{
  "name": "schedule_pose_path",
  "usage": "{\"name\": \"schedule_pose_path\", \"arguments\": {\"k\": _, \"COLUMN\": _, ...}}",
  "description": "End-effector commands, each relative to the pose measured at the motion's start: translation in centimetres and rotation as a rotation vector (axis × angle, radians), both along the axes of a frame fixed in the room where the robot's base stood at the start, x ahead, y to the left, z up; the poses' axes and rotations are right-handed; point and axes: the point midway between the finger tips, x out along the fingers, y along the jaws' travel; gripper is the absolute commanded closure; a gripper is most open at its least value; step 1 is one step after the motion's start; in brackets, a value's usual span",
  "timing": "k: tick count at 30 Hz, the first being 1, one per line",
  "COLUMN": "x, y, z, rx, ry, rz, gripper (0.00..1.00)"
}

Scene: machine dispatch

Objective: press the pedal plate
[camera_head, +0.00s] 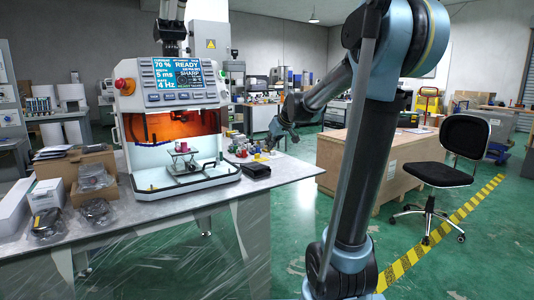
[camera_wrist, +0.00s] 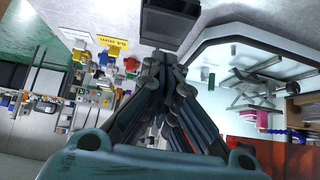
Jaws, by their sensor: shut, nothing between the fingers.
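A flat black block (camera_head: 256,170), which looks like the pedal, lies on the grey bench top just right of the white machine (camera_head: 148,185). I cannot make out its plate separately. The block also shows at the top of the wrist view (camera_wrist: 165,18), just beyond my fingertips. My gripper (camera_head: 270,147) is above the bench's right part, beyond the block in the head view. In the wrist view my gripper (camera_wrist: 163,58) has its fingers together with nothing between them. It appears apart from the block.
The machine's screen (camera_head: 187,73) reads READY. Inside its open chamber, a small lift stage (camera_head: 184,165) carries a pink piece (camera_head: 182,147). Small colourful parts (camera_head: 243,150) lie behind the block. Boxes and dark wrapped items (camera_head: 96,212) fill the bench's left end.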

Motion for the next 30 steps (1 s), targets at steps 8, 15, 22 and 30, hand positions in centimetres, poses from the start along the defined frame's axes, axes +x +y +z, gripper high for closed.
{"name": "schedule_pose_path", "arguments": {"k": 8, "x": 1.6, "y": 1.3, "z": 2.2, "rx": -0.040, "ry": 0.063, "rz": -0.001, "gripper": 1.00}}
{"name": "schedule_pose_path", "arguments": {"k": 15, "x": 1.6, "y": 1.3, "z": 2.2, "rx": -0.041, "ry": 0.065, "rz": -0.001, "gripper": 1.00}}
{"name": "schedule_pose_path", "arguments": {"k": 22, "x": 2.0, "y": 1.5, "z": 1.6, "rx": -0.041, "ry": 0.065, "rz": -0.001, "gripper": 1.00}}
{"name": "schedule_pose_path", "arguments": {"k": 30, "x": 4.0, "y": 2.7, "z": -1.2, "rx": -0.041, "ry": 0.065, "rz": -0.001, "gripper": 1.00}}
